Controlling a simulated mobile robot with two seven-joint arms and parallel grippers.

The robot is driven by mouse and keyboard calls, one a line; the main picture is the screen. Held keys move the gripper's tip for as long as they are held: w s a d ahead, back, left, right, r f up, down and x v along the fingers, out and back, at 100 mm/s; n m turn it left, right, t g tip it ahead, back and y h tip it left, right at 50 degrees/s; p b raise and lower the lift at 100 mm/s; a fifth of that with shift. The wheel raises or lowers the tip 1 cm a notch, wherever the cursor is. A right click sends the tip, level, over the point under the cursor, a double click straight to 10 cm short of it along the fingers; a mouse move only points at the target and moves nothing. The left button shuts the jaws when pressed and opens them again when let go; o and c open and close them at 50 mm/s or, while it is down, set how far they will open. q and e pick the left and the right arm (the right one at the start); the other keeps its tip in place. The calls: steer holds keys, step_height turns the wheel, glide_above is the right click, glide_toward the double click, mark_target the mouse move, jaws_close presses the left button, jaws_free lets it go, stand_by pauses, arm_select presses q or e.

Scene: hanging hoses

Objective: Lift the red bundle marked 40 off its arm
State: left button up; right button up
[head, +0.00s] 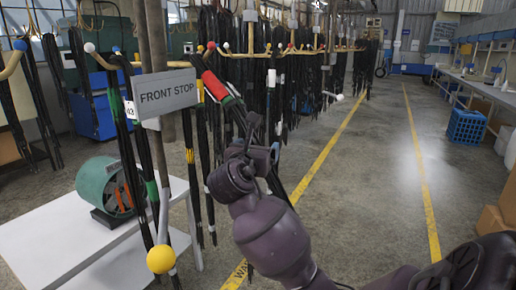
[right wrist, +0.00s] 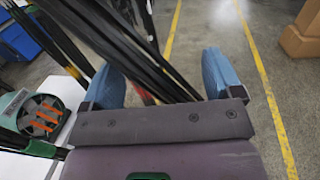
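A dark hose bundle with a red band (head: 214,86) and a green stripe below it hangs slanted from the rack in the head view. Its lower part runs down to the right, behind my right gripper. No number 40 is readable on it. My right gripper (head: 262,152) is beside the bundle's middle. In the right wrist view, its blue fingertips (right wrist: 162,78) stand wide apart. Dark hoses (right wrist: 135,48) slant between them, with floor showing on both sides, so the gripper looks open. My left gripper is not in view.
A FRONT STOP sign (head: 166,93) and a bundle tagged 43 (head: 130,110) are to the left. A yellow ball (head: 161,259) is low in front. A white table (head: 50,245) bears a green machine (head: 98,183). More bundles hang behind.

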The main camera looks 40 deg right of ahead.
steer(key=v, duration=1)
steer(key=shift+b, duration=0.45)
